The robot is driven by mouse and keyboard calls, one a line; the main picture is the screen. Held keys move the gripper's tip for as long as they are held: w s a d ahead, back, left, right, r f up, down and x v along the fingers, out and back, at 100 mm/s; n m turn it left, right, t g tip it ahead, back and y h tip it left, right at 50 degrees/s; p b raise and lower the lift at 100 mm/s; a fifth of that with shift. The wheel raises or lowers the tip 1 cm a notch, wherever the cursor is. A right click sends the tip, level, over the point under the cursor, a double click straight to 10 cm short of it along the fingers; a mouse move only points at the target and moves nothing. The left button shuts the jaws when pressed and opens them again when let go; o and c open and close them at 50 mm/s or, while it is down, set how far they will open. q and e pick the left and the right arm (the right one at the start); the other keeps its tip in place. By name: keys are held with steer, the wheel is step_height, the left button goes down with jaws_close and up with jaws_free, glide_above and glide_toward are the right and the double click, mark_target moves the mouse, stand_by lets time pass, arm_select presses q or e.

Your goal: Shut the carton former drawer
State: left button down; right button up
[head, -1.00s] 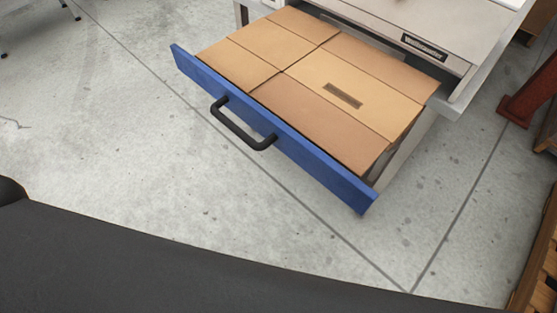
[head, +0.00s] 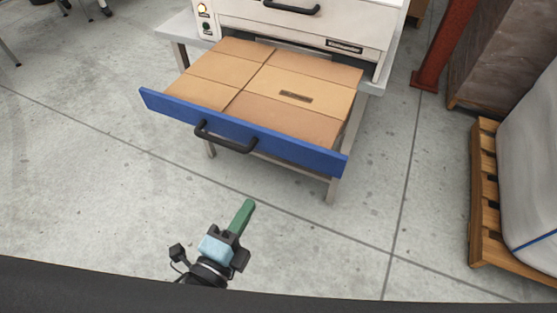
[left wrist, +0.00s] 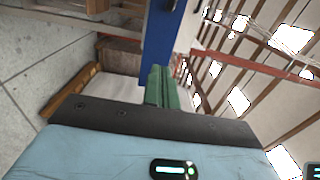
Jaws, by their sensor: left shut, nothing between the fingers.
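The carton former drawer (head: 245,132) is pulled out, with a blue front panel and a black bar handle (head: 225,138). Flat brown cartons (head: 290,95) lie in it. My left gripper (head: 248,206) has green fingers, shut and empty, in front of and below the drawer front, apart from it in the head view. In the left wrist view the green fingers (left wrist: 158,88) point toward a blue panel (left wrist: 162,45), the drawer front. My right gripper is not in view.
The white machine body (head: 300,25) stands behind the drawer on a grey frame. A wooden pallet with a wrapped load (head: 485,195) stands at right, near a red post (head: 437,45). The concrete floor before the drawer is clear.

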mark_target(283, 150)
arm_select(q)
steer(key=shift+d, duration=0.1)
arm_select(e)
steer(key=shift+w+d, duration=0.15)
